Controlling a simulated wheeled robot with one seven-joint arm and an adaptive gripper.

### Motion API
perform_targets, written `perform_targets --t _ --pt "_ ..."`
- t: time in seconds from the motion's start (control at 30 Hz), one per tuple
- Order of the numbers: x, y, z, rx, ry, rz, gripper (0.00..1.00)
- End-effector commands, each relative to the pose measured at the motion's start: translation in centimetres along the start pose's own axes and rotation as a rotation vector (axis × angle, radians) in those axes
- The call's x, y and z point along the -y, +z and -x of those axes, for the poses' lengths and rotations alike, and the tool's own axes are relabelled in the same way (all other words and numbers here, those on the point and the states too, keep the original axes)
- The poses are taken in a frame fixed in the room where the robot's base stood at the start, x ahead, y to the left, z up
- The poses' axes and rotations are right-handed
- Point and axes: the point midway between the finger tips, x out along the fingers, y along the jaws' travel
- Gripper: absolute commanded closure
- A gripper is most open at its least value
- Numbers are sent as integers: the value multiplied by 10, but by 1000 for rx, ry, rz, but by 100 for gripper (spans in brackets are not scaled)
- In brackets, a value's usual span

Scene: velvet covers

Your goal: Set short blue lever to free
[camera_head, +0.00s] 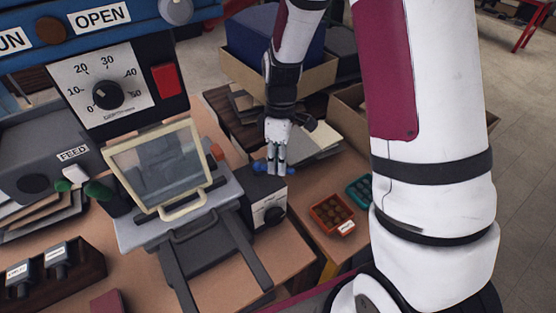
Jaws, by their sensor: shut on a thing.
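My gripper (276,168) points down in the middle of the picture. Its fingers are shut on a small blue part, seemingly the short blue lever (260,168). Blue shows on both sides of the fingers, and the fingers hide its middle. The lever is at the top of a dark grey box (250,187) with a pale front plate and a black knob (273,215). The lever's setting and any "free" marking cannot be made out.
Left of the box stands a machine with a cream-framed window (106,165), a dial plate (72,74) and a red button (167,80). Orange (318,211) and teal (352,192) trays lie to the right. A cardboard box (319,82) stands behind.

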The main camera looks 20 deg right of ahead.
Motion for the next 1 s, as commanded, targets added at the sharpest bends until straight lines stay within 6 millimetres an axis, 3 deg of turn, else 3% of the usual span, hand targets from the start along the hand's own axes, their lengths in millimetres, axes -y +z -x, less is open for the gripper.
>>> perform_targets --t 1.0 --pt "37 -11 -6 -148 1 -739 100"
